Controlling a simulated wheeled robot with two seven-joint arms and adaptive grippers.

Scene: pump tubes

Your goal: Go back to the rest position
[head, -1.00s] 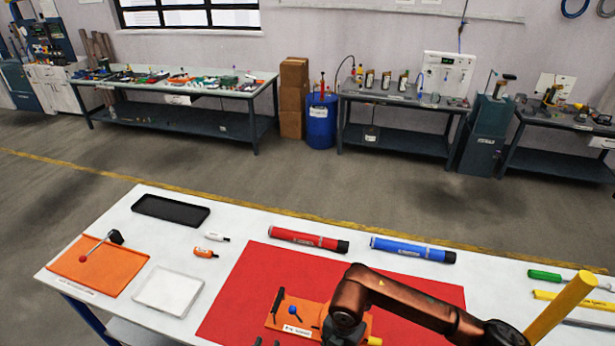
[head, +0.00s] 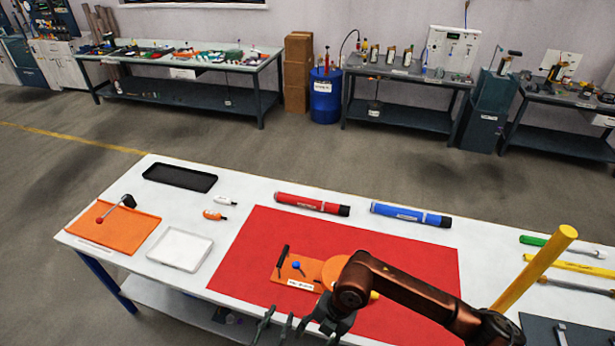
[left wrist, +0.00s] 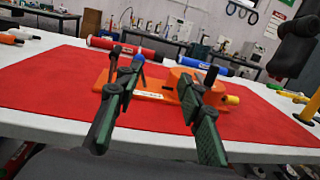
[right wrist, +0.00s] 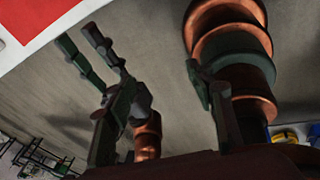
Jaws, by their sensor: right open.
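My left gripper (head: 283,325) shows at the bottom edge of the head view, in front of the orange fixture. In the left wrist view (left wrist: 163,95) its two fingers stand apart with nothing between them. The orange fixture (head: 290,273) lies on the red mat, with a blue knob (head: 296,265) and a dark upright lever. A copper-brown arm link of mine covers part of its round right side. My right gripper (right wrist: 160,78) shows in its wrist view with fingers apart and empty, over the grey floor. A red tube (head: 312,204) and a blue tube (head: 410,214) lie behind the mat.
The white table holds a black tray (head: 180,178), an orange tray (head: 112,230) with a red-knobbed lever, a white tray (head: 180,250) and two small bottles. A yellow post (head: 537,267) and hand tools are at the right. Workbenches stand beyond open floor.

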